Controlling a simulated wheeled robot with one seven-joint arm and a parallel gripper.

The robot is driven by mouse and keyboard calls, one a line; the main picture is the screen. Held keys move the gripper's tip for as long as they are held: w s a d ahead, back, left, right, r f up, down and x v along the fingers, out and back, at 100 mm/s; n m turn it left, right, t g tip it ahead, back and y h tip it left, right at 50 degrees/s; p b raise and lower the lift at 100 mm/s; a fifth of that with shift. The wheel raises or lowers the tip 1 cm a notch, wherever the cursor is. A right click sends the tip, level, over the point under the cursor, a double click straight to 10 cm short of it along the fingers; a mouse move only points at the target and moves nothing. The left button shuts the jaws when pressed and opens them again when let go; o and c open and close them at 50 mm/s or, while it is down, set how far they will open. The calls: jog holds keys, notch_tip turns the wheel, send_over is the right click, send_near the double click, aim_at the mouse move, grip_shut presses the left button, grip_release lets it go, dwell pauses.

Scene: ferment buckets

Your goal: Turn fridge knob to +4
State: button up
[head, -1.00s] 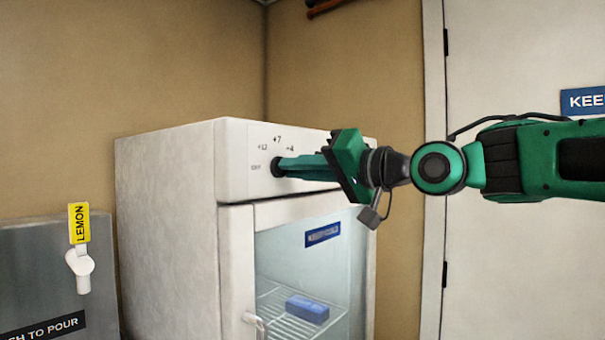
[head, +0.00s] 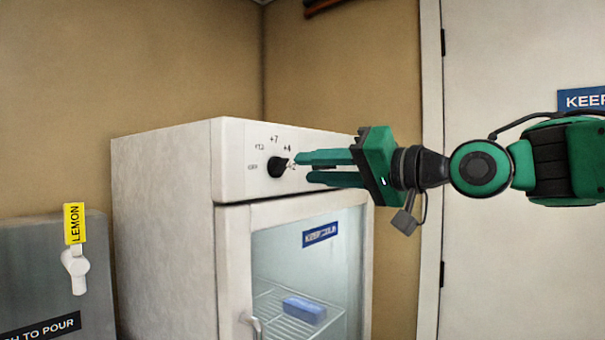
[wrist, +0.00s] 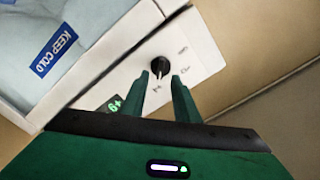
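The fridge (head: 165,220) is white with a glass door and a control panel along its top front. A round black knob (head: 277,167) sits on the panel, ringed by printed marks, including +7 above it and +4 (head: 287,148) at upper right. In the wrist view the knob (wrist: 160,65) shows a pale pointer line aimed down toward the fingers. In the head view it seems to aim right or upper right; the exact mark is too small to tell. My gripper (head: 303,168) is open, empty and apart from the knob, its fingers (wrist: 160,80) pointing at it.
A small green-lit display (wrist: 115,104) is on the panel beside the fingers. The fridge door handle (head: 252,325) is below. A grey dispenser (head: 95,260) with a LEMON tap (head: 75,265) stands left. A white door (head: 500,60) is behind my arm.

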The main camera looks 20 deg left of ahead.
jog(key=v, duration=0.5)
jog(key=shift+s+d, duration=0.15)
jog(key=shift+d, duration=0.15)
jog(key=w+d+f+m+t+h, duration=0.1)
jog(key=w+d+f+m+h, duration=0.15)
jog(key=d+f, duration=0.4)
jog(key=w+d+f+m+t+h, duration=0.1)
jog(key=w+d+f+t+h, duration=0.1)
jog(key=w+d+f+h, duration=0.35)
jog(key=s+d+f+m+g+h, duration=0.1)
jog(key=d+f+h, duration=0.1)
jog(key=d+f, duration=0.6)
jog(key=s+d+f+m+h, duration=0.1)
jog(key=s+d+f+h, duration=0.15)
jog(key=d+f, duration=0.55)
jog(key=s+d+f+m+g+h, duration=0.1)
jog(key=s+d+f+g+h, duration=0.1)
jog(key=s+d+f, duration=0.5)
jog(key=s+d+f+m+g+h, duration=0.25)
jog(key=s+d, duration=0.25)
jog(key=d, duration=0.4)
jog(key=s+d+f+m+g, duration=0.1)
jog(key=s+d+f+g, duration=0.1)
jog(key=s, duration=0.6)
jog(key=s+d+f+g, duration=0.2)
jog(key=s+d+f, duration=0.1)
jog(key=s, duration=0.4)
jog(key=shift+s+f+m+g+y, duration=0.3)
jog(key=shift+s+f+m+g, duration=0.1)
jog(key=shift+f, duration=0.2)
